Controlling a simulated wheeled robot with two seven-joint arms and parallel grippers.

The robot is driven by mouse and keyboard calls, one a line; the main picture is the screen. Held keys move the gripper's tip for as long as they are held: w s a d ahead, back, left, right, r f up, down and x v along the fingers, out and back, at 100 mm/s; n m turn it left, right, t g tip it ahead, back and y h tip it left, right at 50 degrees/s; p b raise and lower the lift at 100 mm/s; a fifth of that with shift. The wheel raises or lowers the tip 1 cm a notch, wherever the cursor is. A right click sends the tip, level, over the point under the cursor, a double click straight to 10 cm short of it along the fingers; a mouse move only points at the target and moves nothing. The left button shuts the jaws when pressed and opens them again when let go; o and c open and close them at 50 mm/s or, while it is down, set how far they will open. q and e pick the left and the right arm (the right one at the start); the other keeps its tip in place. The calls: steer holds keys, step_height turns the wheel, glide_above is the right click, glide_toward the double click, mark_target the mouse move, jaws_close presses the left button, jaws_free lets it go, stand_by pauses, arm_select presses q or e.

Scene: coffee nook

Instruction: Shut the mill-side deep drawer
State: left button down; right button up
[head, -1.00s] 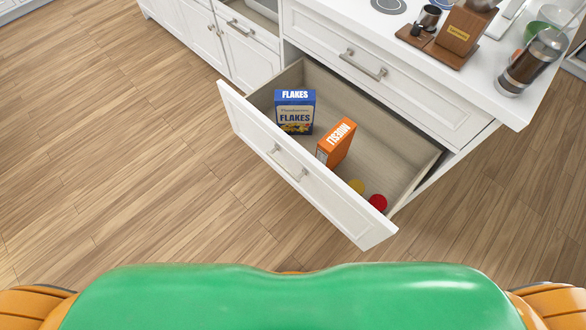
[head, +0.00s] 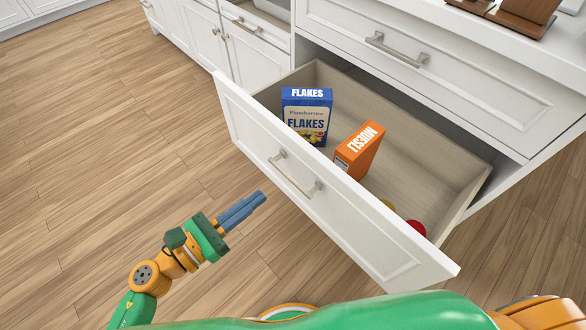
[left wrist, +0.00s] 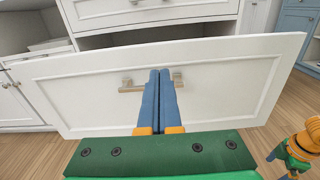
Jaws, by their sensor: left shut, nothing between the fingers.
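The deep drawer (head: 385,240) below the counter is pulled well out. Its white front has a metal bar handle (head: 295,175). Inside stand a blue flakes box (head: 306,115) and an orange muesli box (head: 359,150), with a red round item (head: 416,227) and a mostly hidden yellow one near the front. My left gripper (head: 253,202) is shut and empty, in front of the drawer front, left of and below the handle in the head view. In the left wrist view its fingers (left wrist: 160,85) point at the drawer front (left wrist: 235,85) and overlap the handle (left wrist: 131,88); I cannot tell whether they touch.
A shut drawer (head: 440,75) sits directly above the open one. Another, partly open drawer (head: 262,22) shows at the back left. A wooden-based item (head: 520,15) stands on the counter. The wooden floor (head: 90,150) to the left is clear.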

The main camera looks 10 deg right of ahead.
mark_target(310, 156)
arm_select(q)
steer(key=p+x, duration=0.1)
steer(key=x, duration=1)
steer(key=shift+w+d+r, duration=0.15)
steer(key=shift+w+d, duration=0.05)
steer(key=shift+d, duration=0.1)
steer(key=shift+w+d, duration=0.3)
steer(key=shift+d, duration=0.1)
arm_select(e)
steer(key=shift+s+a+r, duration=0.2)
steer(key=shift+a+r, duration=0.05)
steer(key=shift+r, duration=0.2)
steer(key=shift+s+a+r, duration=0.15)
steer(key=shift+a+r, duration=0.1)
steer(key=shift+r, duration=0.2)
steer(key=shift+d, duration=0.1)
